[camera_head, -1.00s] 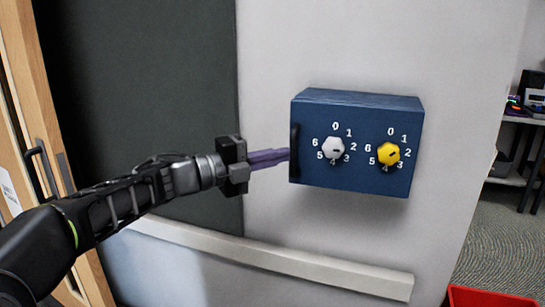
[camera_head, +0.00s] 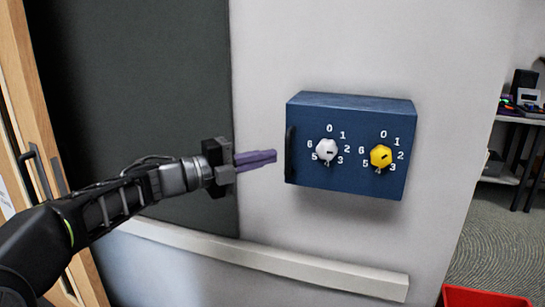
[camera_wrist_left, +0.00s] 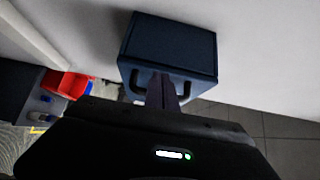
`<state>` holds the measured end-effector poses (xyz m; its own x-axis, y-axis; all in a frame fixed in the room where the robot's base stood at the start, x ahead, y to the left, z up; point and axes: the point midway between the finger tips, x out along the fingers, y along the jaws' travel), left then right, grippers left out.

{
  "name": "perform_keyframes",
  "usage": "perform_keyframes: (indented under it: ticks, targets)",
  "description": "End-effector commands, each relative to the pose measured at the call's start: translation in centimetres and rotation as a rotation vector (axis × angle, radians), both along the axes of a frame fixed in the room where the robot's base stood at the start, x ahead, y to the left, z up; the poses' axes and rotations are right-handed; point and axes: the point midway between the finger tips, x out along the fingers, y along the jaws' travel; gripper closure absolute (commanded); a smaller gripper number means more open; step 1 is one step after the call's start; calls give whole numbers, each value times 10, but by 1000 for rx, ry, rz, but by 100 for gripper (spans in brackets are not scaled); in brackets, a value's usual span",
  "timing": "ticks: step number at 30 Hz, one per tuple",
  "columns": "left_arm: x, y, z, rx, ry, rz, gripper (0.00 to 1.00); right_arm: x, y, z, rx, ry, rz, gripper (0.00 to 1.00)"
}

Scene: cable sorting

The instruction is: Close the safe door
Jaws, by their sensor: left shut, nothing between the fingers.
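The blue safe (camera_head: 350,145) is mounted on the wall. Its front door, with a white dial (camera_head: 327,150), a yellow dial (camera_head: 381,156) and numbers around each, looks flush with the body; no gap shows. A dark vertical handle (camera_head: 290,154) is at the door's left edge. My left gripper (camera_head: 275,156) is shut and empty, its purple fingers just left of the handle with a small gap. In the left wrist view, the safe (camera_wrist_left: 172,42) is beyond the shut fingers of my left gripper (camera_wrist_left: 161,80). My right gripper is not in view.
A dark panel (camera_head: 145,90) covers the wall at left, beside a wooden door (camera_head: 22,80). A pale rail (camera_head: 265,260) runs along the wall below the safe. A red bin (camera_head: 485,297) is at the lower right. A shelf (camera_head: 525,117) stands at far right.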

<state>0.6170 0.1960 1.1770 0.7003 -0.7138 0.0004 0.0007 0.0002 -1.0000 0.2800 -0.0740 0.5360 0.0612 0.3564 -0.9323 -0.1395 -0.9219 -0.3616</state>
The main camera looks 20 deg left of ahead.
Motion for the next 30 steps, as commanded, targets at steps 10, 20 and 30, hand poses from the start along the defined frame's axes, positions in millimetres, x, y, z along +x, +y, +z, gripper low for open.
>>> perform_keyframes:
  ticks: [10, 20, 30]
  targets:
    - [-36, 37, 1, -2, -2, 3, 100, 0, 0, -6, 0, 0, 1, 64]
    - [-38, 39, 1, -2, -2, 2, 100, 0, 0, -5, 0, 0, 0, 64]
    - [-29, 49, 6, -63, 22, 57, 100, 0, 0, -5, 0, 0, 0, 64]
